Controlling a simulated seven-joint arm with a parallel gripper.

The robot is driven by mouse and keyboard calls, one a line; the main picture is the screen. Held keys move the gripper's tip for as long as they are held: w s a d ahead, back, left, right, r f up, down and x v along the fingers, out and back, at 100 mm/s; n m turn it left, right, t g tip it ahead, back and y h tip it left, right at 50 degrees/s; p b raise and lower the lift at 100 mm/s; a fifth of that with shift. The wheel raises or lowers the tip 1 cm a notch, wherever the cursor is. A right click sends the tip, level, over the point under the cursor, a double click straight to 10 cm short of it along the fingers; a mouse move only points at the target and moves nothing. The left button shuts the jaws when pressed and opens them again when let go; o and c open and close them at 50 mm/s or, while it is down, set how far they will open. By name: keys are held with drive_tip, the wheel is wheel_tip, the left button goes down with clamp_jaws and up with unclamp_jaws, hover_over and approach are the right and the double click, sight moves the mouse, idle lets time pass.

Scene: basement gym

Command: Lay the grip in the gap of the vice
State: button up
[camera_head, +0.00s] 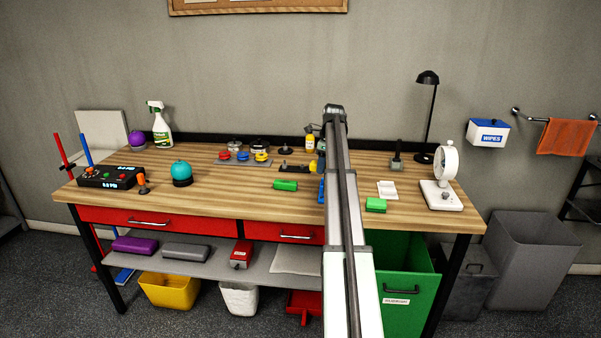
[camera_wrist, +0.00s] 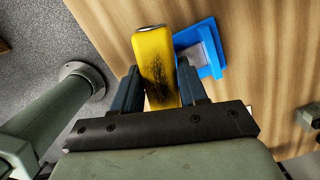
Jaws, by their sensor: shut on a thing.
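My gripper (camera_wrist: 159,70) is shut on the yellow grip (camera_wrist: 152,45), a bar with a dark, worn-looking patch. The grip sticks out beyond the fingertips, over the wooden bench. A blue fixture with a grey inner face, which looks like the vice (camera_wrist: 211,70), lies just right of the grip in the wrist view. I cannot tell how far the grip is above the bench. In the head view my arm hides most of the gripper; a bit of yellow (camera_head: 320,164) and a blue edge of the vice (camera_head: 322,191) show beside it.
Green blocks (camera_head: 285,185) and (camera_head: 376,205) lie left and right of my arm. A white holder (camera_head: 387,190) and a white dial stand (camera_head: 442,195) are at the right. A lamp (camera_head: 428,78) stands behind. Bare wood (camera_head: 240,203) shows at the front left.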

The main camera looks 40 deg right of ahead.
drive_tip(key=d+r+n, duration=0.2)
drive_tip(key=d+n, duration=0.1)
drive_tip(key=d, duration=0.3)
drive_tip(key=shift+w+r, duration=0.2)
drive_tip(key=shift+d, duration=0.1)
drive_tip(key=shift+f, duration=0.1)
drive_tip(key=shift+f, duration=3.45)
drive_tip(key=shift+f, duration=1.45)
drive_tip(key=o, duration=1.2)
drive_tip(key=shift+c, duration=0.2)
